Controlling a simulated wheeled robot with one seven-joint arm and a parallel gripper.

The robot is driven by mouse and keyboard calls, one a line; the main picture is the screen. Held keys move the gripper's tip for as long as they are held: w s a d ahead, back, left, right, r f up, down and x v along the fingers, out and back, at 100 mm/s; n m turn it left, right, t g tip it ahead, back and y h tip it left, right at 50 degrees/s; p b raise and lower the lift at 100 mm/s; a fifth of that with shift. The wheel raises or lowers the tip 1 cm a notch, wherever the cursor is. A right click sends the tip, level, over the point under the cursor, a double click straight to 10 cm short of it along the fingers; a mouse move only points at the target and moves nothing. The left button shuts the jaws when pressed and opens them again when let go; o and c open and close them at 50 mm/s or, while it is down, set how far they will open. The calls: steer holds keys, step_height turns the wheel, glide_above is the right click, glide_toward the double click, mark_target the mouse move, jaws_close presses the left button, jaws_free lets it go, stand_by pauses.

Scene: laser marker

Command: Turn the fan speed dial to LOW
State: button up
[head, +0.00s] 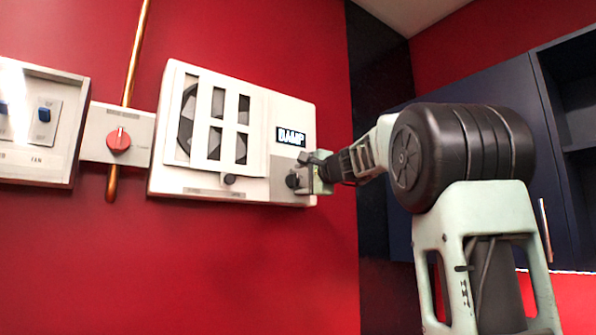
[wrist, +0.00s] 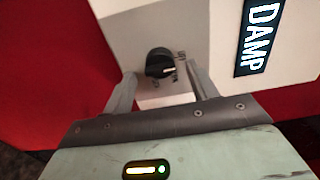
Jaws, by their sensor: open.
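The black dial (head: 292,181) is on the lower right of the white fan unit's front in the head view. In the wrist view the dial (wrist: 159,62) has a pale pointer mark towards its lower right. Small marks around it are too small to read. My gripper (head: 306,172) is at the dial. In the wrist view my gripper (wrist: 160,75) is open, with one finger on each side of the dial and visible gaps between. The fingers do not appear to touch it.
The white fan unit (head: 278,105) has a grille and a lit display (wrist: 260,38) reading DAMP. A red knob (head: 118,140) on a copper pipe and a switch panel (head: 62,142) are to the left. Dark blue cabinets (head: 480,105) are at the right.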

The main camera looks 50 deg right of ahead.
mark_target(294, 181)
steer(key=shift+p+x, duration=0.35)
steer(key=shift+x, duration=0.8)
steer(key=c, duration=1)
steer(key=shift+m, duration=0.3)
steer(key=m, duration=0.2)
steer(key=shift+a+f+m, duration=0.1)
steer(key=shift+m, duration=0.2)
steer(key=m, duration=0.3)
steer(key=shift+m, duration=0.3)
steer(key=m, duration=0.4)
steer(key=shift+m, duration=0.7)
